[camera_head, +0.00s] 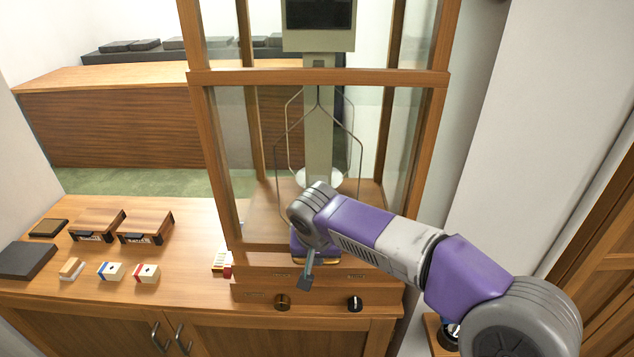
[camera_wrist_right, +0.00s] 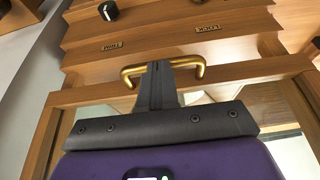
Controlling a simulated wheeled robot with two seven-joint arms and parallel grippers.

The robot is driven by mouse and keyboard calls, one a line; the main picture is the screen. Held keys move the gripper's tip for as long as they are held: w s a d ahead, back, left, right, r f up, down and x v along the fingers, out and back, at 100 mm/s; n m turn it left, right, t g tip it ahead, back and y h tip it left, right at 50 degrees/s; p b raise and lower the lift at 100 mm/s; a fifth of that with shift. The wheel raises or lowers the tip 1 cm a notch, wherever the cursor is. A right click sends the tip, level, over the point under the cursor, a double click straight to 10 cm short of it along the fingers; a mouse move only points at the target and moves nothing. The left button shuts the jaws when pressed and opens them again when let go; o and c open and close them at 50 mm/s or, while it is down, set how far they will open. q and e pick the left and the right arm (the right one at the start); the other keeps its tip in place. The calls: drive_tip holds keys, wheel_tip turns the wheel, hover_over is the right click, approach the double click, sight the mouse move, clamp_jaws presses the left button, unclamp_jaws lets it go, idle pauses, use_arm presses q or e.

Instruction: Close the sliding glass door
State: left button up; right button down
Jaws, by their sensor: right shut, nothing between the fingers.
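A tall wooden case with glass panes (camera_head: 420,77) stands on the counter, with a balance column and wire hangers inside. Its front glass door has a wooden bottom rail (camera_wrist_right: 275,68) and a brass bar handle (camera_wrist_right: 201,66). The rail sits low, close above the case's base; I cannot tell whether they touch. My right gripper (camera_head: 305,272) is at the door's lower front. In the right wrist view the shut, empty fingers (camera_wrist_right: 158,80) cross the middle of the handle and hide part of it. I cannot tell whether they touch it. My left gripper is not in view.
Small wooden boxes (camera_head: 147,226) and blocks (camera_head: 146,273) stand left on the counter (camera_head: 190,290). A wall (camera_head: 540,110) is close on the right.

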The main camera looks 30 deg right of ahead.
wheel_tip(320, 180, down, 6)
drive_tip(key=b, duration=0.3)
drive_tip(key=shift+s, duration=0.1)
idle(0.3)
